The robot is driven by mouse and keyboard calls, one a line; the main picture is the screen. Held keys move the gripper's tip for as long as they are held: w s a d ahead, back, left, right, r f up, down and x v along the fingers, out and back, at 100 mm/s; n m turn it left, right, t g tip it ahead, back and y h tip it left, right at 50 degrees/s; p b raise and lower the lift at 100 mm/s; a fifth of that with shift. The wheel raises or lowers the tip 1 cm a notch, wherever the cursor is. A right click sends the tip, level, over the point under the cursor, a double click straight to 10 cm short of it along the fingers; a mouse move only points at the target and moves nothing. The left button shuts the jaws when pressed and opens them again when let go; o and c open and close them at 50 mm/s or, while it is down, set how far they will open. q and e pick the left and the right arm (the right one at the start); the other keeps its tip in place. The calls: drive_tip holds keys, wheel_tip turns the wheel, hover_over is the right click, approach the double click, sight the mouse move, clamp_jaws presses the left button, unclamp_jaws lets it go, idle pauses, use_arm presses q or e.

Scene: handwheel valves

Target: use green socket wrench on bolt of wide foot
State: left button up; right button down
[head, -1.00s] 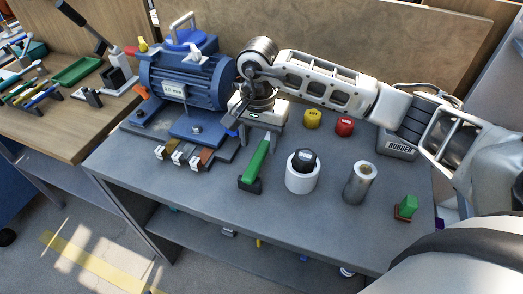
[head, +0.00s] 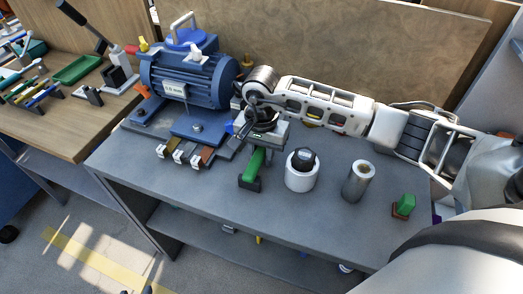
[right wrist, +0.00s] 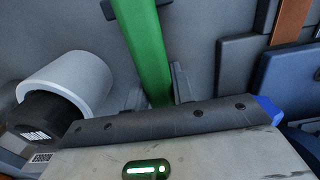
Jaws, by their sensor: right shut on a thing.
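The green socket wrench (head: 256,163) shows as a thick green handle with its near end at a dark block (head: 249,184) on the grey bench. Its far end is hidden under my right gripper (head: 250,146). In the right wrist view the green handle (right wrist: 146,45) runs between the fingers of my right gripper (right wrist: 160,88), which is shut on it. The blue motor (head: 185,80) stands left of the gripper. A bolt (head: 197,127) sits on its front blue foot (head: 188,136); I cannot tell whether this is the wide foot. My left gripper is not in view.
Right of the wrench stand a white cylinder with a dark cap (head: 301,172), a metal tube (head: 358,181) and a green block on a red base (head: 403,206). Several small tagged blocks (head: 180,155) lie before the motor. The bench's front strip is clear.

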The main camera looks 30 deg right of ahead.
drive_tip(key=shift+r, duration=0.15)
drive_tip(key=shift+r, duration=0.65)
drive_tip(key=s+a+r+b, duration=0.2)
drive_tip(key=s+a+r, duration=0.1)
drive_tip(key=a+r, duration=0.8)
drive_tip(key=a, duration=0.2)
drive_tip(key=shift+s+a+r+b, duration=0.3)
drive_tip(key=shift+b, duration=0.1)
drive_tip(key=c, duration=1.9)
unclamp_jaws()
clamp_jaws()
